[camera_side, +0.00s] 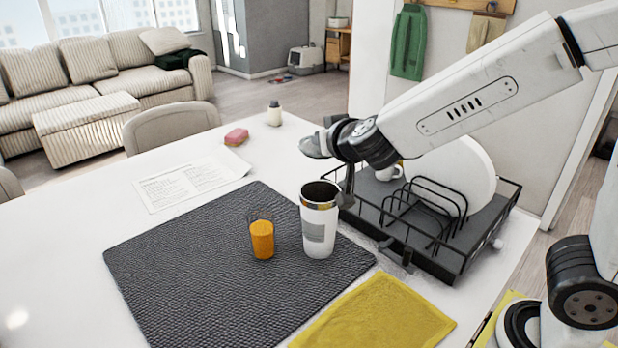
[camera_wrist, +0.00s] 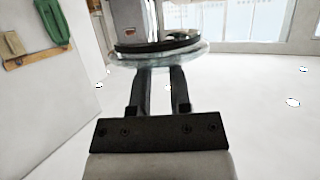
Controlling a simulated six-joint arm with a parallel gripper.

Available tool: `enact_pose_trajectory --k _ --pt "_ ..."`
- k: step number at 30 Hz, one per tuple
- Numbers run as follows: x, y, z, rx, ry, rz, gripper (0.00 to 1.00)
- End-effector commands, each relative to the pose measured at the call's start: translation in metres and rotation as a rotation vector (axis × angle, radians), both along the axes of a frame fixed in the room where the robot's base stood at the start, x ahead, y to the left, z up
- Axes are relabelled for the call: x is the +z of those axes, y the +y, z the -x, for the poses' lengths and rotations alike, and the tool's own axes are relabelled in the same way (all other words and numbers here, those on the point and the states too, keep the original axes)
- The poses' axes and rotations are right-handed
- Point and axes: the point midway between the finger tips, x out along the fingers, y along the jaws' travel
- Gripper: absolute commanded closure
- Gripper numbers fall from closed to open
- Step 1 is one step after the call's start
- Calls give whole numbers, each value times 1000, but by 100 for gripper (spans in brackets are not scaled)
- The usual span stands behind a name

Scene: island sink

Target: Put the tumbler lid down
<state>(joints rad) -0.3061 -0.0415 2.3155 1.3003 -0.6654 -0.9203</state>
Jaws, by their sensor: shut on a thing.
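The tumbler lid (camera_wrist: 158,54) is clear with a dark ring. In the wrist view it sits at the tips of my gripper (camera_wrist: 160,75), whose two dark fingers are shut on it. In the side view my gripper (camera_side: 335,136) holds the lid (camera_side: 314,147) in the air, tilted, above and behind the tumbler. The white tumbler (camera_side: 318,225) with a grey label and a metal rim stands upright and open on the dark mat (camera_side: 170,250). The fingertips are small and partly hidden in the side view.
An orange cup (camera_side: 262,240) stands left of the tumbler. A black dish rack (camera_side: 440,262) with a plate (camera_side: 465,170) is at right. A yellow cloth (camera_side: 380,315) lies in front. A sponge (camera_side: 236,137), bottle (camera_side: 274,114) and paper (camera_side: 190,183) are farther back. The mat's left part is clear.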

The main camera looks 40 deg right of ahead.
Motion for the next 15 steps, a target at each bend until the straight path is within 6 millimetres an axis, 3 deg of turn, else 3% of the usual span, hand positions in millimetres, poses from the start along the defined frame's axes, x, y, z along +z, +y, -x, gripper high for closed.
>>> enact_pose_trajectory --k 8,15 --pt "-7 0 0 0 3 1 100" --pt "-35 0 0 0 6 3 100"
